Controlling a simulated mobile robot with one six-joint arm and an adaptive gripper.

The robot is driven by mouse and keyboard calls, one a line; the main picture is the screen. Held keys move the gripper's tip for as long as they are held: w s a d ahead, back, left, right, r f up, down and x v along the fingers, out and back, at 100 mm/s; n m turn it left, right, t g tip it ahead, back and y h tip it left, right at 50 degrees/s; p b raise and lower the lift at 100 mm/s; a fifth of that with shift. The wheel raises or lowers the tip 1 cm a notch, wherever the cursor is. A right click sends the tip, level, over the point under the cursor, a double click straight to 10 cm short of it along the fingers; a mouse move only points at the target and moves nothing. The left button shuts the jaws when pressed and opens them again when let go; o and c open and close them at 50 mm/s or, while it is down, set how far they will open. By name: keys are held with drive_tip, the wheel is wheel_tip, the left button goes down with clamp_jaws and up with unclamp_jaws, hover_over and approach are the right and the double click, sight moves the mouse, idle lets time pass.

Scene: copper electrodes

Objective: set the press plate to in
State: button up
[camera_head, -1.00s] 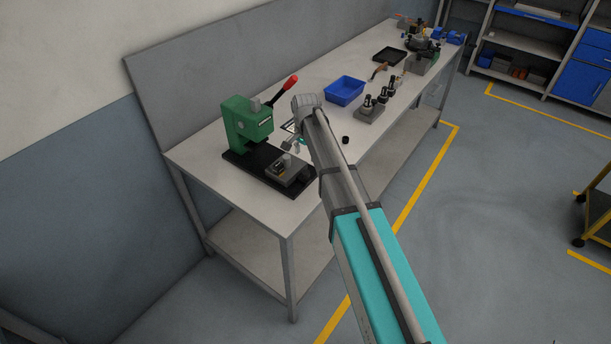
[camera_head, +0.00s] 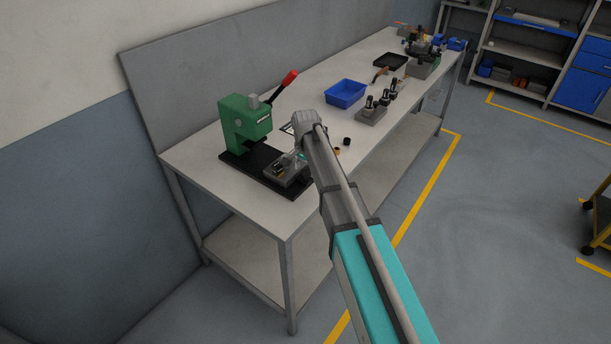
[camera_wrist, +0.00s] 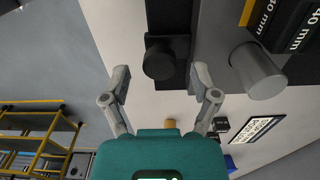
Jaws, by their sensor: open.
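The green press (camera_head: 240,120) stands on a black base (camera_head: 245,163) at the near end of the bench, its red-tipped lever (camera_head: 285,85) raised. The grey press plate (camera_head: 287,176) lies at the front part of that base, out from under the press head. In the wrist view the plate (camera_wrist: 212,25) is at the top, with a grey cylinder (camera_wrist: 258,70) on it. A round black knob (camera_wrist: 160,60) at its edge lies between and just beyond my fingertips. My gripper (camera_wrist: 161,82) is open and empty. In the head view my arm partly hides it.
Black blocks marked 40 mm (camera_wrist: 292,28) sit on the plate. A small brass piece (camera_head: 337,150) and a black piece (camera_head: 347,141) lie behind my wrist. A blue bin (camera_head: 345,94) and a tool holder (camera_head: 371,116) stand farther along the bench.

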drive_tip(key=shift+f, duration=0.4)
clamp_jaws()
idle(0.4)
